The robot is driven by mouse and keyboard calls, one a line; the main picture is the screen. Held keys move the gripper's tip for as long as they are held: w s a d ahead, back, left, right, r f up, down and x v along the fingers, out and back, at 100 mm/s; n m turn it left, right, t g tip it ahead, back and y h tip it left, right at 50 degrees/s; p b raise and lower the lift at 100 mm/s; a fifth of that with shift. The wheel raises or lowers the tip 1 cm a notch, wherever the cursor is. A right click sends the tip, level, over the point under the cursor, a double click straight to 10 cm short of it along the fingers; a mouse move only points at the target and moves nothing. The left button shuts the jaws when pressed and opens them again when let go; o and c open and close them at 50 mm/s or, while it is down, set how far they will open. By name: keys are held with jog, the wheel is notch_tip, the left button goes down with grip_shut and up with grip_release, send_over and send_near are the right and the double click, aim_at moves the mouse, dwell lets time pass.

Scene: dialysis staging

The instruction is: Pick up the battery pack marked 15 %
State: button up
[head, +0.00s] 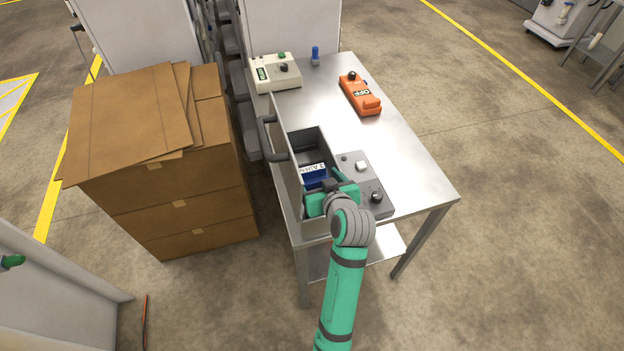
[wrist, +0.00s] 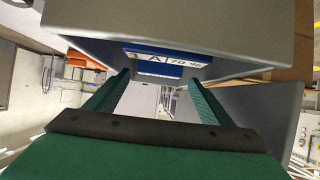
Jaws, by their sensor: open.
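A blue battery pack (head: 313,179) with a white label sits in the open dark bay of a grey unit on the steel table. In the wrist view the pack (wrist: 172,69) lies beyond and between the fingertips; its label appears to read "A 70 %". No marking of 15 % is readable in either view. My gripper (head: 332,191) is at the near end of the bay, close to the pack. In the wrist view my gripper (wrist: 158,77) is open, with nothing between its green fingers. The arm and gripper hide part of the bay.
The unit's upright door (head: 287,165) stands open on the bay's left. A panel with a knob (head: 376,197) lies to the right. An orange device marked OFF (head: 360,95), a cream meter box (head: 274,73) and a blue-topped item (head: 315,55) stand farther back. Cardboard boxes (head: 165,165) stand left.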

aim_at(312, 168)
jog(key=shift+r+x, duration=0.1)
jog(key=shift+x, duration=1.6)
jog(key=shift+r+x, duration=0.15)
jog(key=shift+x, duration=1.55)
jog(key=shift+w, duration=0.1)
jog(key=shift+r, duration=0.1)
jog(key=c, duration=1.8)
jog(key=shift+c, duration=0.2)
jog(key=shift+r, duration=0.1)
